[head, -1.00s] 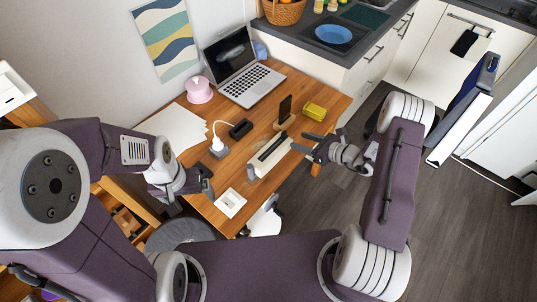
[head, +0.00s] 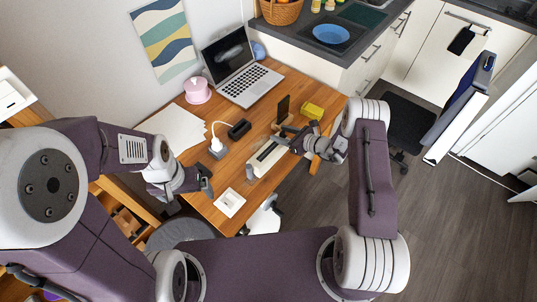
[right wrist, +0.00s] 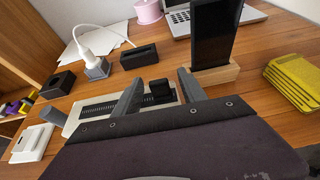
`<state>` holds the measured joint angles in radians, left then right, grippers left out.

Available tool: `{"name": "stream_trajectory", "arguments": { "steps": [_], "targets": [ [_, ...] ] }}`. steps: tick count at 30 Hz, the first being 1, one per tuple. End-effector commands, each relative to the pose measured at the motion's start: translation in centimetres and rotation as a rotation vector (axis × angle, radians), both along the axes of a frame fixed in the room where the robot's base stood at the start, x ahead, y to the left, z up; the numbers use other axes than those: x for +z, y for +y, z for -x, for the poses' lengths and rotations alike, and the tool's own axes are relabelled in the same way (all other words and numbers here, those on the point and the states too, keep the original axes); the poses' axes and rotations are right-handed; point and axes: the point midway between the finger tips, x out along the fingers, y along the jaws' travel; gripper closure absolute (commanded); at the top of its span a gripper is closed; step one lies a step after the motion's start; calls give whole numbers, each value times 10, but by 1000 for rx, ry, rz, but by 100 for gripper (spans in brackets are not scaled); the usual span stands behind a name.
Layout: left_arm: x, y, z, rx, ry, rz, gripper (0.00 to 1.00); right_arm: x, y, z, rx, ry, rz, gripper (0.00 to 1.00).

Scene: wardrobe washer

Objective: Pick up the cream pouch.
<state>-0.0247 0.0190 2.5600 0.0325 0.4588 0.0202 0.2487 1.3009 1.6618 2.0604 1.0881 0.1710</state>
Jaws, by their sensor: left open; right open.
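My left gripper (head: 207,181) is open and empty over the desk's left front part, apart from the pouch.
A dark phone on a wooden stand (right wrist: 217,74) and a yellow stack (right wrist: 296,78) stand close beyond my right gripper. A black box (head: 239,129), a white plug (head: 217,146), a white square plate (head: 229,203), a laptop (head: 240,75) and a pink tin (head: 197,90) are also on the desk.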

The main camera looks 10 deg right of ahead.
Motion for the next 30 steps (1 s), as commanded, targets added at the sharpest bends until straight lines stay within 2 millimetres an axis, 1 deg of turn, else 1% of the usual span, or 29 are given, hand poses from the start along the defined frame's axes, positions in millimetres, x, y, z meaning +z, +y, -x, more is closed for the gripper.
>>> {"name": "stream_trajectory", "arguments": {
  "steps": [1, 2, 3, 5, 6, 7, 30],
  "targets": [
    [0, 0, 0, 0, 0, 0, 5, 0, 0, 0, 0, 0, 0, 51],
    [0, 0, 0, 0, 0, 0, 5, 0, 0, 0, 0, 0, 0, 54],
    [0, 0, 0, 0, 0, 0, 5, 0, 0, 0, 0, 0, 0, 65],
    [0, 0, 0, 0, 0, 0, 5, 0, 0, 0, 0, 0, 0, 82],
    [0, 0, 0, 0, 0, 0, 5, 0, 0, 0, 0, 0, 0, 93],
    [0, 0, 0, 0, 0, 0, 5, 0, 0, 0, 0, 0, 0, 100],
    [0, 0, 0, 0, 0, 0, 5, 0, 0, 1, 0, 1, 1, 100]
  ]
}}
